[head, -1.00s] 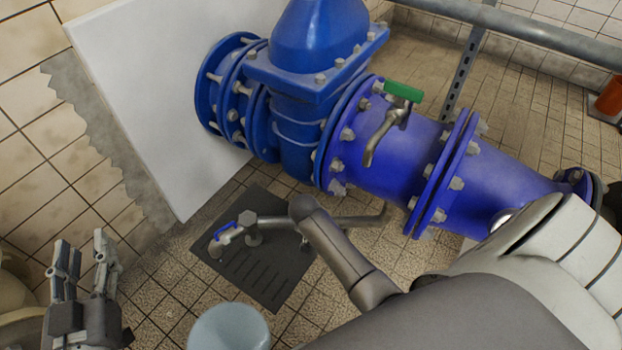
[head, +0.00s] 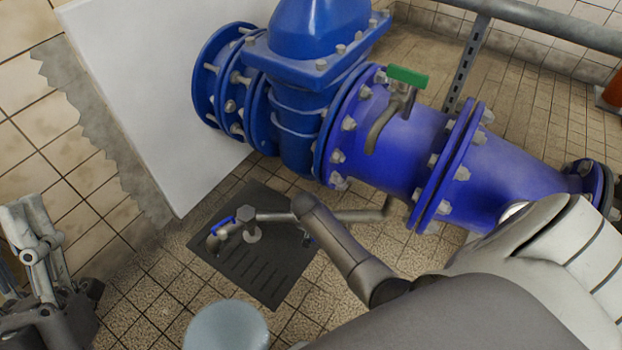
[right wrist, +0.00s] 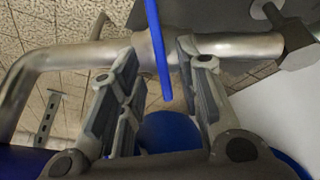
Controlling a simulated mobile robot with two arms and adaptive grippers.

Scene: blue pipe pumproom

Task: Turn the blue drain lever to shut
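The blue drain lever (right wrist: 157,45) is a thin blue bar across a grey metal pipe (right wrist: 240,46) in the right wrist view. My right gripper (right wrist: 160,58) is open there, its fingers on either side of the lever with gaps showing. Another blue handle (head: 222,225) sits on the tap at the pipe's left end. My left gripper (head: 28,243) is at the left edge, empty, fingers apart.
The pipe runs above a dark drain grate (head: 250,262) in the tiled floor. A large blue pipe and valve (head: 300,130), with a green-handled tap (head: 407,77), stand behind. A white panel (head: 150,100) leans at the left. A pale blue round object (head: 226,327) is in front.

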